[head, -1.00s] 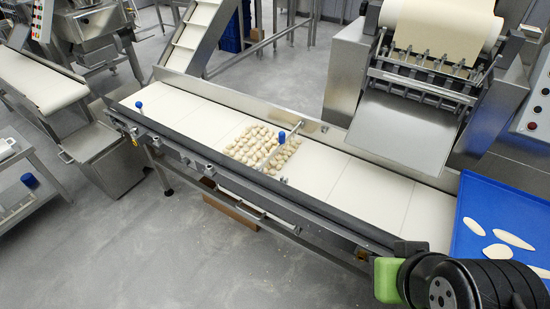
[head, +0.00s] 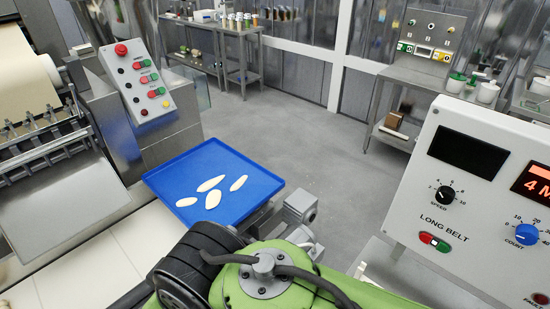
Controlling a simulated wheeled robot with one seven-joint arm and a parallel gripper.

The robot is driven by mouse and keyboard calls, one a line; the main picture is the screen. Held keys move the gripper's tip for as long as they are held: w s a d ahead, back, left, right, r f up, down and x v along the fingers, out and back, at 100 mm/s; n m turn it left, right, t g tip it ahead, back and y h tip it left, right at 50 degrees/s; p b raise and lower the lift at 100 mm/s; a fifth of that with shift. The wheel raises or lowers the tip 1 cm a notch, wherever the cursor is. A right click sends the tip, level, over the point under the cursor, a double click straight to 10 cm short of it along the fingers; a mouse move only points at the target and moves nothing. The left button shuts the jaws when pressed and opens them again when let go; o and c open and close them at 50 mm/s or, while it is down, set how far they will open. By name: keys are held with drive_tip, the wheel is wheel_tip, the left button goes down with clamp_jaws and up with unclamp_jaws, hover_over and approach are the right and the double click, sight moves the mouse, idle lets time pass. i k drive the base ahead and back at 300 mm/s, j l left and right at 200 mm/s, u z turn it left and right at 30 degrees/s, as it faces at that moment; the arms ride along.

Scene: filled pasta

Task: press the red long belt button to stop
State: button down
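The long belt panel (head: 470,190) is a pale sloped box at the right of the head view, marked LONG BELT. On it, a small red and green double button (head: 434,242) sits just under that lettering, in plain sight with nothing touching it. My green and black arm fills the bottom middle of the view, left of the panel. My gripper cannot be made out in this view. The long belt (head: 85,260) is pale and shows only in part at the lower left.
A blue tray (head: 238,164) with several pale flat pieces lies at the belt's end. Another button panel (head: 139,82) with a red mushroom button stands upper left. The panel also carries a black speed knob (head: 445,195) and a blue count knob (head: 526,234). Open floor (head: 300,130) lies behind.

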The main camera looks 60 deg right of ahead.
sight(425, 238)
drive_tip(key=z, duration=4.5)
